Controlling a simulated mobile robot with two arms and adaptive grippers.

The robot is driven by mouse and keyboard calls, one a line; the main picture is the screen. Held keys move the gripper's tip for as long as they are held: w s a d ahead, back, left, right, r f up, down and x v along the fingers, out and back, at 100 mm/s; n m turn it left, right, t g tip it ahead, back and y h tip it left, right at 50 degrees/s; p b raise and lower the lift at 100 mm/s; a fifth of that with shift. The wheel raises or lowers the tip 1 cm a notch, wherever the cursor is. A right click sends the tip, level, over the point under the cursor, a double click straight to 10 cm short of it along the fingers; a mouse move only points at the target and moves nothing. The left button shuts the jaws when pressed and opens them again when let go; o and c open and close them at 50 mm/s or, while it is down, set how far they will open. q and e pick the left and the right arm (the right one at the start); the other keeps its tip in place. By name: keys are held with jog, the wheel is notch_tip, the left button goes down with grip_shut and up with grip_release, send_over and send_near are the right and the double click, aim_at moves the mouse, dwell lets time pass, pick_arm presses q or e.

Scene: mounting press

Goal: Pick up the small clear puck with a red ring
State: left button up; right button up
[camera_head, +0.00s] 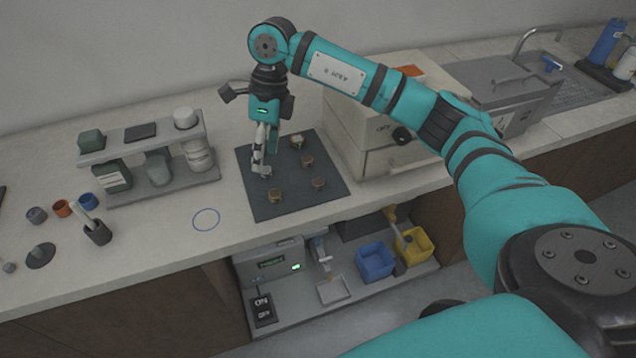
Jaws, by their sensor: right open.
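Several small pucks stand on a dark mat (255,205) on the counter. One puck (297,142) is at the back, another puck (307,160) is just in front of it, a third puck (318,183) is at the right, and one more puck (275,195) is at the front left. They look brownish and too small for me to tell which is clear with a red ring. My right gripper (265,166) points down over the left part of the mat, open. A pale grey piece (265,172) shows at its fingertips, partly hidden; I cannot tell whether they touch it. My left gripper is out of view.
A two-level rack (150,191) with jars stands left of the mat. A beige box-shaped machine (385,165) stands close on the right. A blue ring mark (206,219) lies on clear counter. A small dark cup (97,232) with a white tool stands further left.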

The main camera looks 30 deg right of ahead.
jog(key=d+r+m+h, duration=0.1)
jog(key=d+r+h, duration=0.3)
jog(key=d, duration=0.6)
jog(key=p, duration=0.2)
send_over(318, 181)
jog(key=shift+g, duration=0.3)
jog(key=f, duration=0.7)
jog(key=a+f, duration=0.1)
jog(key=f, duration=0.3)
jog(key=shift+w+f, duration=0.35)
jog(key=f, duration=0.1)
jog(key=f+p, duration=0.1)
jog(key=f, duration=0.1)
jog(key=d+f, duration=0.1)
jog(key=shift+s+f, duration=0.25)
jog(key=shift+s, duration=0.1)
jog(key=shift+f, duration=0.6)
jog(key=c, duration=1)
jog(key=shift+r, duration=0.1)
